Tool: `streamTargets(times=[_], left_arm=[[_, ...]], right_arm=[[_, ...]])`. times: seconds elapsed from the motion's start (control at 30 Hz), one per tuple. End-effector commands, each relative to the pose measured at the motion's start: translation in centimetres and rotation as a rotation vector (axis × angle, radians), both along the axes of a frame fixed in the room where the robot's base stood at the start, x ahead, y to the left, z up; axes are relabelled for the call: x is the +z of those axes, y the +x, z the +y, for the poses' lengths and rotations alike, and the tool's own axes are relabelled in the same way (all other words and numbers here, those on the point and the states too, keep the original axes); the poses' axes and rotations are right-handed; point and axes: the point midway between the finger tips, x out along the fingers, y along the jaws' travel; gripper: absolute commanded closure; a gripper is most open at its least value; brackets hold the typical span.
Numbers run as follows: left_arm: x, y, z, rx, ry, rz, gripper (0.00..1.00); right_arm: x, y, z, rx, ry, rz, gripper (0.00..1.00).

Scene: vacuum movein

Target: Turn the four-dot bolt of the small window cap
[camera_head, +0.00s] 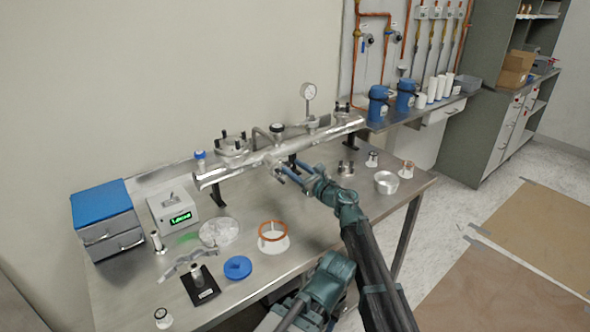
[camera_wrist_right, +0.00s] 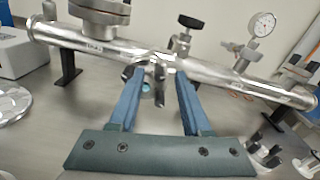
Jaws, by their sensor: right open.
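A long metal tube chamber (camera_head: 240,170) lies across black stands on the steel table. In the right wrist view, a small round cap (camera_wrist_right: 148,86) with a bluish window sits on the side of the tube (camera_wrist_right: 95,42), with dark bolts or knobs around it. The dots that mark each bolt are too small to make out. My right gripper (camera_head: 288,170) is open at the tube's front side. In the wrist view its blue fingers (camera_wrist_right: 160,76) reach either side of the cap area; contact cannot be told. In the head view the gripper partly hides the cap. My left gripper is not seen.
A pressure gauge (camera_head: 308,91) stands on the tube. In front lie a copper-coloured ring (camera_head: 273,230), a blue ring (camera_head: 237,268) and a clear dish (camera_head: 219,232). A metal cup (camera_head: 386,182) stands at right. A digital box (camera_head: 173,212) and blue-topped drawers (camera_head: 105,222) stand at left.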

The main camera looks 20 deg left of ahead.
Motion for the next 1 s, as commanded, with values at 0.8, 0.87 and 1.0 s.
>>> streamTargets(times=[0.8, 0.87, 1.0], left_arm=[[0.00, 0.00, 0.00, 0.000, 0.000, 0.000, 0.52], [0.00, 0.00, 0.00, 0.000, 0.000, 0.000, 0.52], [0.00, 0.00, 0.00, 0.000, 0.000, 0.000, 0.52]], right_arm=[[0.00, -0.03, -0.01, 0.001, 0.013, 0.017, 1.00], [0.00, -0.04, -0.02, 0.001, 0.025, 0.032, 1.00], [0.00, -0.03, -0.02, 0.001, 0.071, 0.091, 1.00]])
